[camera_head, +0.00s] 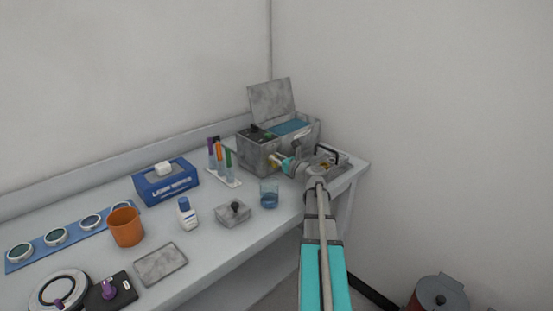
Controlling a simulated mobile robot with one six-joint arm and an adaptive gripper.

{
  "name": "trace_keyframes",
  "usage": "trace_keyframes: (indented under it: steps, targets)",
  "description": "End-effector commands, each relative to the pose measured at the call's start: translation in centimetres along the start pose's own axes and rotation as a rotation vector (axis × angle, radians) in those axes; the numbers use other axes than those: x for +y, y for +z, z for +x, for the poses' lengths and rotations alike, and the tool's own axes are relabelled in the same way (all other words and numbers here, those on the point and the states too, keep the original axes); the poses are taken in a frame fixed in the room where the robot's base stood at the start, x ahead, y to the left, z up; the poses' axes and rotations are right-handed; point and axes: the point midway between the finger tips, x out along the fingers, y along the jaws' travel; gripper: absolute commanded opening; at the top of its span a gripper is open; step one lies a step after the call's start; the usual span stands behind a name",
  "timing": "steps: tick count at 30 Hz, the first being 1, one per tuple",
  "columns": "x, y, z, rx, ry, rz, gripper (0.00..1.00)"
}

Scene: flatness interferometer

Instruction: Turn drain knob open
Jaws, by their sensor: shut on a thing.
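A grey metal water bath (256,157) stands at the far right end of the bench. Its lid (272,101) is raised and blue water (290,128) shows inside. My arm reaches in from the lower right. My gripper (277,160) is at the lower front of the bath, level with its front wall, and is shut on the drain knob. The knob is small and mostly hidden by the fingers, so its turn angle cannot be told.
A blue wipes box (166,181), white bottle (187,214) and orange cup (126,227) are further left. A bin (438,294) stands on the floor.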

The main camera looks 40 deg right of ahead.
Motion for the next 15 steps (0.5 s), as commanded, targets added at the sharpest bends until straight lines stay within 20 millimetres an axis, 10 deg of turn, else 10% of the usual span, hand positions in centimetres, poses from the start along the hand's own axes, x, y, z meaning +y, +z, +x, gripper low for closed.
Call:
trace_keyframes:
  steps: [15]
  targets:
    - [0.16, -0.04, -0.02, 0.0, -0.001, -0.119, 0.0]
